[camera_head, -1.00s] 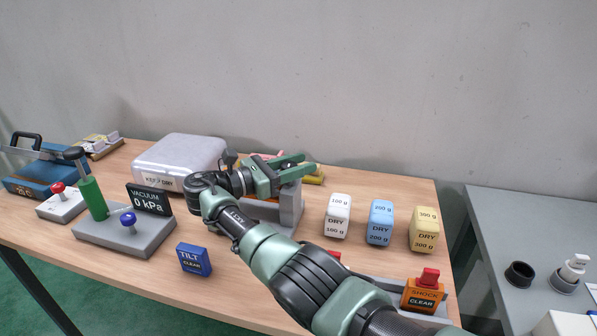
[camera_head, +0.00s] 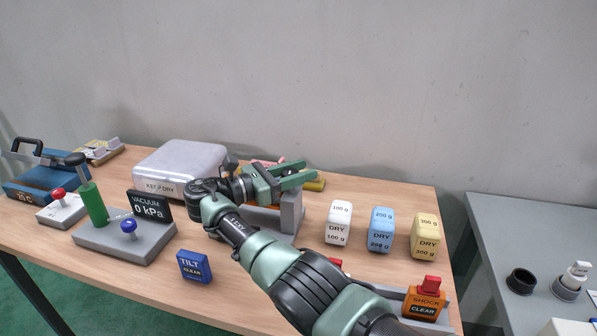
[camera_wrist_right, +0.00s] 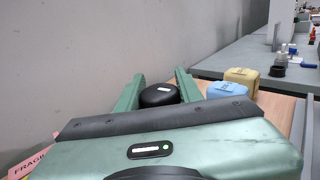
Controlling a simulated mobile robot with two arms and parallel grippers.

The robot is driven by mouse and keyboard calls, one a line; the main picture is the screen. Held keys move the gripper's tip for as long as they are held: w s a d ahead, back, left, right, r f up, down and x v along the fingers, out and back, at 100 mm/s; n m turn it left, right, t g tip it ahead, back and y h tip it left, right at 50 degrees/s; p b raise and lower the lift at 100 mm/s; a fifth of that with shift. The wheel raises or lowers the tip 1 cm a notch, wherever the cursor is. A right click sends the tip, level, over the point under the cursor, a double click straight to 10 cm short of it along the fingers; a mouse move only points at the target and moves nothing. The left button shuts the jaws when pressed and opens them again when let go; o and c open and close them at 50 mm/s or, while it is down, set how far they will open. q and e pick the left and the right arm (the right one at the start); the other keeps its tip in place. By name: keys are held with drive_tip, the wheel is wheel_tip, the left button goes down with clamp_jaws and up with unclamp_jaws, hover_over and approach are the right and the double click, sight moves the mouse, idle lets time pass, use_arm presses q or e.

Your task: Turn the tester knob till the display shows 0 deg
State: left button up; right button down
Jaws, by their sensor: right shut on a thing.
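My right gripper (camera_head: 296,175) is at the grey stand (camera_head: 291,213) near the back middle of the table. In the right wrist view, its two green fingers (camera_wrist_right: 158,92) are shut on a round black knob (camera_wrist_right: 160,95) with a small white mark on top. The tester's body is mostly hidden behind my right arm in the head view. No display with a degree reading for this knob can be made out. My left gripper is not in view.
A silver KEEP DRY case (camera_head: 180,168) stands left of my gripper. A vacuum unit (camera_head: 130,240) and a blue TILT box (camera_head: 194,266) are in front. White (camera_head: 338,222), blue (camera_head: 381,229) and yellow (camera_head: 425,236) weights stand to the right, with an orange SHOCK box (camera_head: 424,303) nearer.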

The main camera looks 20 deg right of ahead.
drive_tip(key=shift+d+r, duration=0.1)
drive_tip(key=shift+d, duration=0.1)
drive_tip(key=c, duration=1)
unclamp_jaws()
drive_tip(key=shift+o, duration=0.2)
drive_tip(key=shift+d, duration=0.2)
